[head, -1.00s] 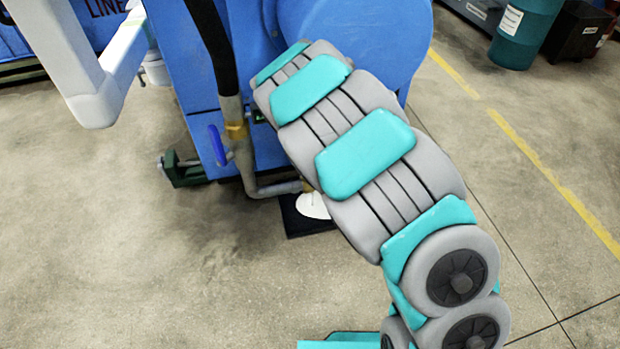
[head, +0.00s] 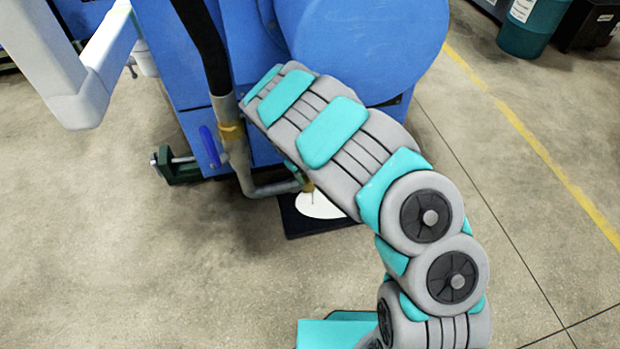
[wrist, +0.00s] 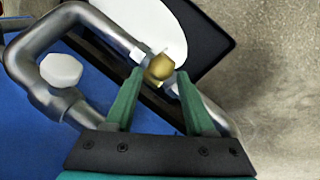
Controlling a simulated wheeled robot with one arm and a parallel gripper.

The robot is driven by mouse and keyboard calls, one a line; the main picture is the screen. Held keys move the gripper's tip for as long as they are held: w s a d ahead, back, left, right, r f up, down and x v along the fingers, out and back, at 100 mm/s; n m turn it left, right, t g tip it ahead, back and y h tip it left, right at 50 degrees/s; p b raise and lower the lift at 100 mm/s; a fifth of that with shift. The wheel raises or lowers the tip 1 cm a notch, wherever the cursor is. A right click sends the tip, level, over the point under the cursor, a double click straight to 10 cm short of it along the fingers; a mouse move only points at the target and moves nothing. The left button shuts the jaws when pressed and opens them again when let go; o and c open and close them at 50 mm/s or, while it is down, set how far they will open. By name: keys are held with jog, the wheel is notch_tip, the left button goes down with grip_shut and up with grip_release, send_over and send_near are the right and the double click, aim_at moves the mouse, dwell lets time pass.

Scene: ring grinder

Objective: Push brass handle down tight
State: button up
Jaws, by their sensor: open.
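The brass handle (wrist: 159,68) shows in the wrist view as a small rounded brass piece on a grey metal pipe (wrist: 95,25). My gripper (wrist: 160,77) is open, with one green fingertip to each side of the brass piece. I cannot tell whether either finger touches it. In the head view a small brass piece (head: 308,186) shows at the end of the low pipe (head: 270,189), above a white disc (head: 320,204). My arm covers most of the gripper there.
The blue machine (head: 360,45) stands behind my arm. A dark hose (head: 203,45) and a blue lever (head: 209,147) are at its left. A green clamp foot (head: 178,167) sits on the floor. A black tray (head: 300,226) lies under the disc.

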jog(key=shift+x, duration=2.15)
grip_shut()
